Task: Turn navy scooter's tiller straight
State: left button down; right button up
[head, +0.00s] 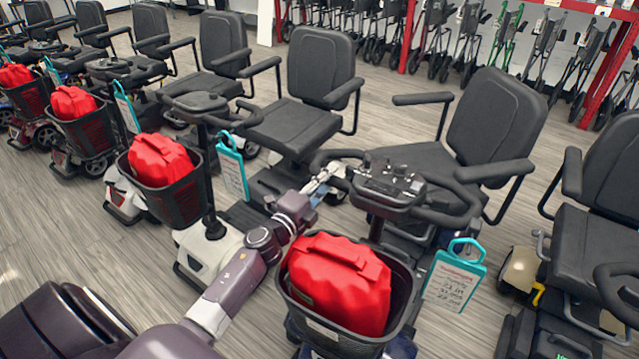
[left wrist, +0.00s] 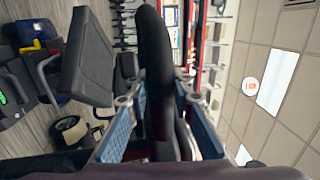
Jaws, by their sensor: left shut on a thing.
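The navy scooter's tiller (head: 388,186) stands right of the middle in the head view. It has a dark console and black loop handles. Its handlebar slants from upper left to lower right. My left gripper (head: 326,182) is at the handle on the picture's left side. In the left wrist view a black handle grip (left wrist: 154,60) runs between the blue-padded fingers of my left gripper (left wrist: 158,100), which is shut on it. Below the tiller is a black front basket (head: 398,325) with a red bag (head: 338,284) in it. My right gripper is not in view.
The scooter's seat (head: 498,118) is behind the tiller, and a teal-framed tag (head: 452,282) hangs at its right. A white scooter (head: 205,250) stands close on the left, another scooter (head: 522,270) on the right. Folded walkers and red racks (head: 412,35) line the back.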

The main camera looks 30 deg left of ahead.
pick_arm(q)
jog(key=shift+w+d+r+m+h, duration=0.15)
jog(key=shift+w+m+h, duration=0.15)
jog(key=shift+w+h, duration=0.15)
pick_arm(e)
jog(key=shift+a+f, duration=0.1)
pick_arm(q)
jog(key=c, duration=1.8)
grip_release()
jog(key=shift+w, duration=0.1)
jog(key=shift+o, duration=0.6)
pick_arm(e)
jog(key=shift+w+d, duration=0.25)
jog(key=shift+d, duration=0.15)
pick_arm(q)
jog(key=s, duration=1.2)
jog(key=shift+a+f, duration=0.4)
jog(key=shift+a, duration=0.05)
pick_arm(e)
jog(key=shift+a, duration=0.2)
pick_arm(q)
jog(key=shift+f, duration=0.1)
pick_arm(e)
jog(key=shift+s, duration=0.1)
